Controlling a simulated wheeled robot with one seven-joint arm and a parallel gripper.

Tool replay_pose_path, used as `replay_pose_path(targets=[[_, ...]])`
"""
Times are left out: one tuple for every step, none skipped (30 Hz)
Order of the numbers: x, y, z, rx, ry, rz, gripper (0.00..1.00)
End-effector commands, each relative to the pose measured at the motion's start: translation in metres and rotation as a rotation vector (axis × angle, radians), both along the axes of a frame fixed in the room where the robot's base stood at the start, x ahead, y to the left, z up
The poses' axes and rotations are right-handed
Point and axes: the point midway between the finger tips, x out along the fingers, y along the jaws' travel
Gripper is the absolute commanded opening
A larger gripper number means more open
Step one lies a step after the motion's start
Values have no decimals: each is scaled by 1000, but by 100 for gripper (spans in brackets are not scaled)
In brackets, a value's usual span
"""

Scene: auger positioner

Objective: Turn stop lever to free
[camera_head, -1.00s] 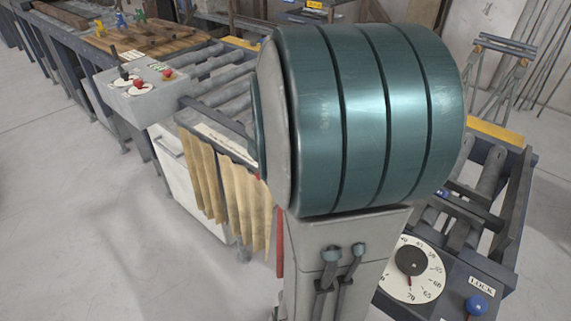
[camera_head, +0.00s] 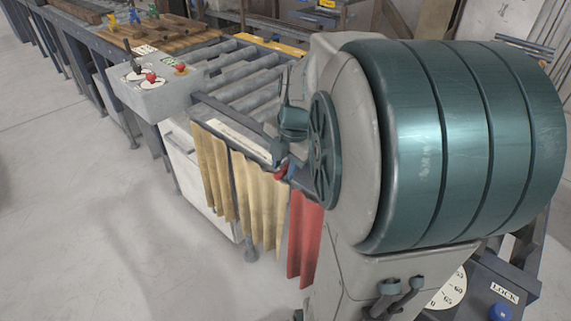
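A blue ball knob (camera_head: 500,312) is at the lower right, below a white plate lettered LOCK (camera_head: 504,293). It looks like the knob of the stop lever; the bottom picture edge cuts it off. No label reading free shows. Left of it is a white dial (camera_head: 453,287) with numbers, largely hidden behind a grey housing (camera_head: 360,275). A large teal ribbed drum (camera_head: 465,145) on that housing fills the right of the view. No gripper fingers can be made out, so I cannot see my gripper relative to the lever.
A grey control box (camera_head: 155,92) with red knobs stands at the upper left, beside a roller conveyor (camera_head: 235,75). Yellow strips (camera_head: 255,195) and a red strip (camera_head: 304,235) hang below. The floor (camera_head: 75,210) at left is clear.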

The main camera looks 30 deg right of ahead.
Motion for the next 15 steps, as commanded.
replay_pose_path(targets=[[0, 0, 0, 0, 0, -2, 38], [0, -1, 0, 0, 0, -2, 38], [0, -1, 0, 0, 1, -2, 38], [0, -1, 0, 0, 1, -3, 38], [0, -1, 0, 0, 1, -3, 38], [-1, -1, 0, 0, 1, -3, 38], [-1, -1, -1, 0, 1, -3, 38], [-1, -1, 0, 0, 1, -3, 38], [-1, -1, 0, 0, 1, -3, 38], [-1, -1, 1, 0, 1, -3, 38], [-1, -1, 3, 0, 0, -3, 38], [-1, -1, 6, -1, -1, -3, 38], [-2, -1, 9, -1, -1, -3, 38], [-2, -1, 13, -1, -1, -2, 38], [-3, -2, 20, -2, -3, -3, 38]])
